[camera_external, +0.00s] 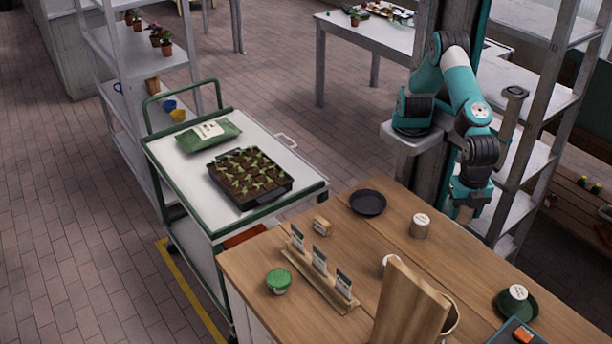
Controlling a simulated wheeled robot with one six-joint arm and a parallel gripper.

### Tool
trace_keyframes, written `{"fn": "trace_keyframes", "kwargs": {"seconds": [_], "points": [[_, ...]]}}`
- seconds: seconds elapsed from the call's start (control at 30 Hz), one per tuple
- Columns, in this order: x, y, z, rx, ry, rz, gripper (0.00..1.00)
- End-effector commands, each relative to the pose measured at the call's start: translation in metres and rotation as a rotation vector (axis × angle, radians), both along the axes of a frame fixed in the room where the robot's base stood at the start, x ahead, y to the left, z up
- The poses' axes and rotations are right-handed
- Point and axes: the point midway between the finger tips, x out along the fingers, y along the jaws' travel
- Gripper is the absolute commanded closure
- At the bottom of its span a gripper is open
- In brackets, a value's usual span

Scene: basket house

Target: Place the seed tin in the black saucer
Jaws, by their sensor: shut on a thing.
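The black saucer (367,203) lies empty on the wooden table, near its far edge. My gripper (463,212) points down at the table's far right edge, to the right of the saucer and apart from it. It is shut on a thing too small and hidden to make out. A small grey-brown tin with a pale labelled top (420,226) stands between the saucer and my gripper. A similar pale-topped tin (517,293) is at the green saucer (529,310) at right. I cannot tell which tin is the seed tin.
A green-lidded jar (279,281), a card rack (318,278) and a small wooden block (320,226) are on the table's left part. An upright wooden board (410,305) partly hides a pale round thing (389,262). A trolley (165,165) holds a seedling tray (249,178).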

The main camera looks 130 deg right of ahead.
Motion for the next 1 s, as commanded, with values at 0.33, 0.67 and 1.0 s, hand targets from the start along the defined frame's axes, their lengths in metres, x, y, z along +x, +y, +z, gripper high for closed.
{"fn": "trace_keyframes", "kwargs": {"seconds": [0.33,0.67,1.0], "points": [[0.015,-0.026,0.011,-0.001,0.002,-0.113,0.72],[0.047,-0.186,0.014,-0.004,0.004,-0.799,0.72],[0.009,-0.308,0.016,-0.004,-0.001,-1.36,0.72]]}}
